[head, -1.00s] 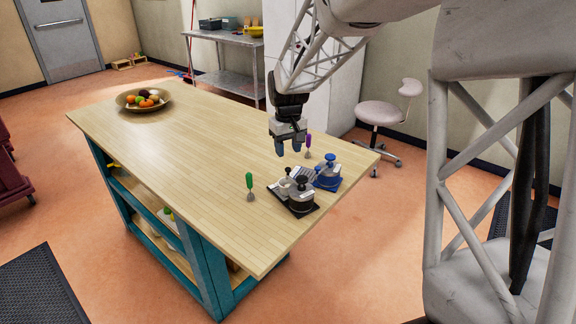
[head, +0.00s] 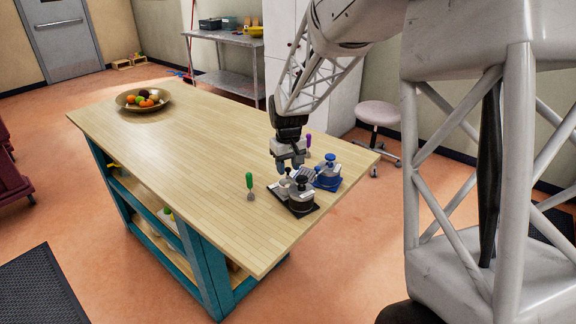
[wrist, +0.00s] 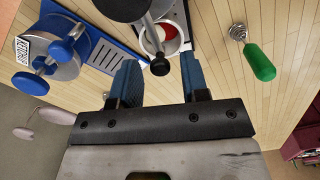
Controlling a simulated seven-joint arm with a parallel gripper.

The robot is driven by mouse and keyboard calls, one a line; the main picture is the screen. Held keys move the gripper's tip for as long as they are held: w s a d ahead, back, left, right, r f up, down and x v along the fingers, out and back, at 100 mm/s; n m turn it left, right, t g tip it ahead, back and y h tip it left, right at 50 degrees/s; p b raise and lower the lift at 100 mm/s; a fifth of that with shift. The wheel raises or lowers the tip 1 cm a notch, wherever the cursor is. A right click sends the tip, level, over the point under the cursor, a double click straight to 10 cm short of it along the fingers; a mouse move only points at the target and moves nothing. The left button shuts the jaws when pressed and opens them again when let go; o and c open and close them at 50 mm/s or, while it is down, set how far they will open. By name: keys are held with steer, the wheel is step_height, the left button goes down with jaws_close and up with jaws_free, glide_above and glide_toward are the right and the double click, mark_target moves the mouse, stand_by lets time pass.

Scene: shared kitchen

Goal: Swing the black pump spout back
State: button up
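The black pump (head: 300,206) stands on a black base near the table's front right edge; its body is grey with a black top. In the wrist view a grey rod, seemingly its spout (wrist: 151,38), ends in a black ball (wrist: 160,66). My gripper (head: 289,164) is low above the back of the pumps. In the wrist view my gripper (wrist: 158,62) is open, its two blue fingers well apart. The ball appears between the fingertips, with a gap on both sides; its depth relative to them is unclear. Most of the pump body is cut off in the wrist view.
A blue pump (head: 328,180) stands close beside the black one; its blue slotted base (wrist: 92,50) shows left in the wrist view. A green-handled tool (head: 249,184) and a purple-handled tool (head: 308,141) flank them. A fruit bowl (head: 133,105) is far off. The table middle is clear.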

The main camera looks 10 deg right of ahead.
jaws_close()
steer(key=shift+s+a, duration=0.1)
steer(key=s+a+n, duration=0.3)
steer(key=s+n, duration=0.4)
steer(key=n, duration=0.8)
steer(key=shift+s, duration=0.35)
stand_by(0.5)
steer(key=shift+o, duration=0.7)
jaws_free()
steer(key=shift+r, duration=0.15)
